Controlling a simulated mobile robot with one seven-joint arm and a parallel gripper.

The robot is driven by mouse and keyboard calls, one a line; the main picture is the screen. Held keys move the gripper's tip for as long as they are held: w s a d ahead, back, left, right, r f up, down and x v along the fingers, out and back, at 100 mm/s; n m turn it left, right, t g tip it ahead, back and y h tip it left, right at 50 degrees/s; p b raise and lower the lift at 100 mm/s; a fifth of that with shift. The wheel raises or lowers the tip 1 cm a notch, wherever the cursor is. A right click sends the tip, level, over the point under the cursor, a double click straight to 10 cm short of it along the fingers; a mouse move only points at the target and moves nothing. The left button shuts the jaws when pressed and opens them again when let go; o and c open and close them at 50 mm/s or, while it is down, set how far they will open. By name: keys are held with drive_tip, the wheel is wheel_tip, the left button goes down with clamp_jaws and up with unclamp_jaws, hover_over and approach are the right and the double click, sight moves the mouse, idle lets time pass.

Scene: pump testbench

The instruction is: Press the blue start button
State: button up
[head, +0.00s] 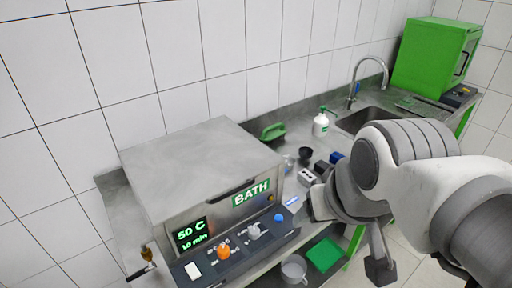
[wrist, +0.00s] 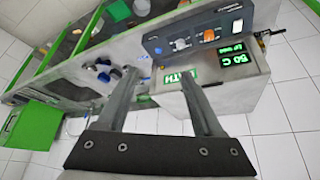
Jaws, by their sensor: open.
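The blue start button (head: 278,217) is a small round knob at the right end of the dark control panel on the front of the BATH unit (head: 190,160). In the wrist view the blue button (wrist: 158,50) shows on the panel beyond my fingertips, with the picture turned upside down. My gripper (wrist: 158,74) is open, with nothing between its two grey fingers. The fingers are apart from the button. In the head view my arm reaches in from the right, to the right of the panel, and its fingers cannot be made out clearly.
On the panel are an orange knob (head: 223,252), a grey knob (head: 254,232) and a white switch (head: 193,270). A soap bottle (head: 320,125), a black cup (head: 305,153) and small racks stand right of the unit. A sink and a green cabinet (head: 430,55) are farther back.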

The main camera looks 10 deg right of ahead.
clamp_jaws()
idle(1.5)
